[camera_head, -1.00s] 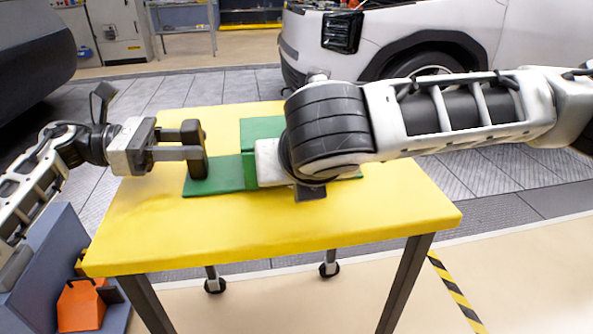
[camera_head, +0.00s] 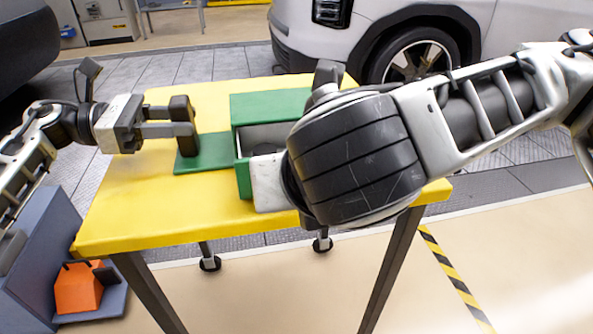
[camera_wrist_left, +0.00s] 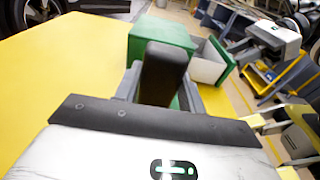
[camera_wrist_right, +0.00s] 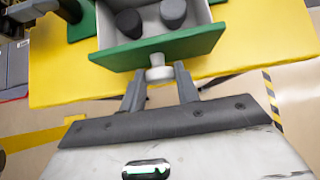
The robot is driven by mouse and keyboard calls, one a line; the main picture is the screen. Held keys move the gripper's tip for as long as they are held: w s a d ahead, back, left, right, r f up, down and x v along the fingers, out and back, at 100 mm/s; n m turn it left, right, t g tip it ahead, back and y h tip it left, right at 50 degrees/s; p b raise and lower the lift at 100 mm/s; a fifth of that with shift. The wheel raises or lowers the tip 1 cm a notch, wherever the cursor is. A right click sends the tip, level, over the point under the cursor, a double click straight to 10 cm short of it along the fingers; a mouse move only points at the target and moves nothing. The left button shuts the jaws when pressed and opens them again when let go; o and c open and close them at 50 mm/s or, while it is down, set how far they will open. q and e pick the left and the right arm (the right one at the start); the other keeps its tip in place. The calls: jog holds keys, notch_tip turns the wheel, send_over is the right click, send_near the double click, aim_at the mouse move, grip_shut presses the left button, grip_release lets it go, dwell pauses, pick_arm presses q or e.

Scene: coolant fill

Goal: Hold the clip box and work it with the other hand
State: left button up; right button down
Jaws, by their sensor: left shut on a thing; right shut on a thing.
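The clip box (camera_head: 270,104) is a green box on a flat green base plate (camera_head: 215,152), on the yellow table. Its light-walled drawer (camera_head: 268,136) is pulled out; its green front (camera_wrist_right: 160,47) carries a pale knob (camera_wrist_right: 159,73). Two dark grey rounded pieces (camera_wrist_right: 150,18) lie in the drawer. In the left wrist view the box (camera_wrist_left: 160,38) and drawer front (camera_wrist_left: 213,62) show.
The yellow table (camera_head: 150,215) has free room in front of the box and at its left. An orange object (camera_head: 78,290) sits on a grey-blue stand at lower left. A white car (camera_head: 400,30) stands behind the table.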

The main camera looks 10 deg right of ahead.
jog(key=c, duration=1)
grip_release()
jog(key=shift+c, duration=0.2)
jog(key=v, duration=1.2)
pick_arm(q)
jog(key=o, duration=1)
jog(key=shift+c, duration=0.2)
